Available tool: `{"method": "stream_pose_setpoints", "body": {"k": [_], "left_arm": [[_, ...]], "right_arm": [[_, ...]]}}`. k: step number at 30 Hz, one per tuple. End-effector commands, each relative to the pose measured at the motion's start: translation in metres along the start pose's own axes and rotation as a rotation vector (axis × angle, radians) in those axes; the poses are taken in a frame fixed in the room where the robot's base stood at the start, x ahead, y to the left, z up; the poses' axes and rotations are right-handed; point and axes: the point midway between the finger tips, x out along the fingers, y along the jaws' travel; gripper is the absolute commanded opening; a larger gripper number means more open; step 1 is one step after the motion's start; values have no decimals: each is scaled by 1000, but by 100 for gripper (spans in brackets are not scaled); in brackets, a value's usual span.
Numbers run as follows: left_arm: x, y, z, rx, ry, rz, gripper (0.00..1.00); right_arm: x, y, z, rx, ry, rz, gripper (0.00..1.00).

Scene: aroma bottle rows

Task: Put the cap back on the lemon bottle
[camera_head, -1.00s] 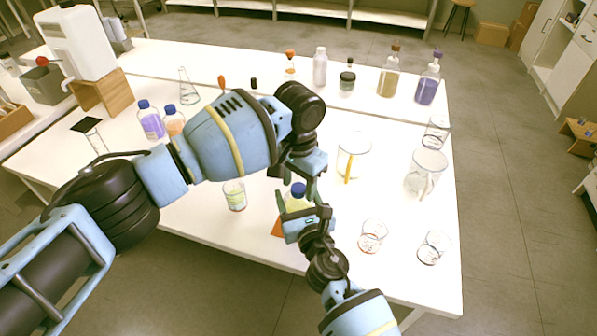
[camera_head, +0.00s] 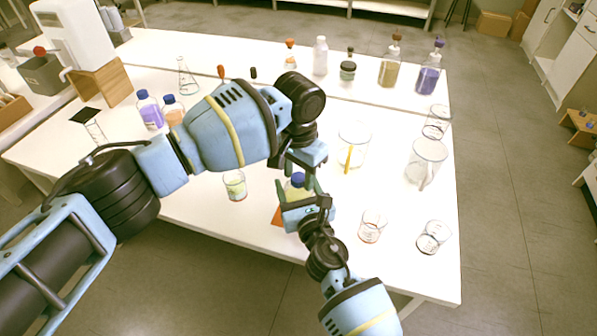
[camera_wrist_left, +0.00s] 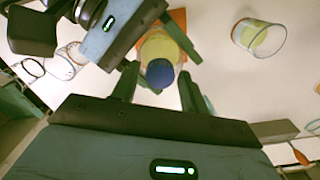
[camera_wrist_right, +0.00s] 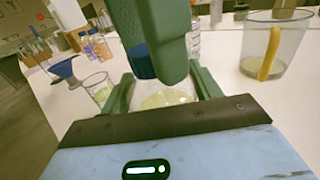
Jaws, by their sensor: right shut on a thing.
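The lemon bottle, with pale yellow liquid (camera_wrist_right: 165,98), stands upright on an orange mat (camera_head: 277,217) near the table's front edge. The blue cap (camera_wrist_left: 160,73) sits at the top of its neck; whether it is fully seated I cannot tell. My right gripper (camera_head: 298,190) is shut on the bottle's body from the front, one finger on each side in the right wrist view (camera_wrist_right: 162,88). My left gripper (camera_wrist_left: 158,80) is just above, open, its fingers around the cap with gaps. In the right wrist view a left finger hides part of the cap and neck.
A beaker with yellow-green contents (camera_head: 235,186) stands left of the bottle. Glass beakers (camera_head: 372,226) and a jug with a yellow handle (camera_head: 354,150) stand to the right. Capped bottles (camera_head: 150,110) are behind my left arm; stoppered bottles (camera_head: 428,78) line the back.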

Motion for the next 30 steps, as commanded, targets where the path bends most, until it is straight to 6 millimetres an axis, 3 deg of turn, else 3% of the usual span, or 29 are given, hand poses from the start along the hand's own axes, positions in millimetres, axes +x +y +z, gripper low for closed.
{"method": "stream_pose_setpoints", "body": {"k": [3, 14, 30], "left_arm": [[0, 0, 0, 0, 0, 0, 56], [-8, 0, 0, 0, 2, 0, 56], [-102, 1, 0, 1, 2, 0, 56]], "right_arm": [[0, 0, 0, 0, 0, 0, 0], [0, 0, 0, 0, 0, 0, 0], [0, 0, 0, 0, 0, 0, 0]]}}
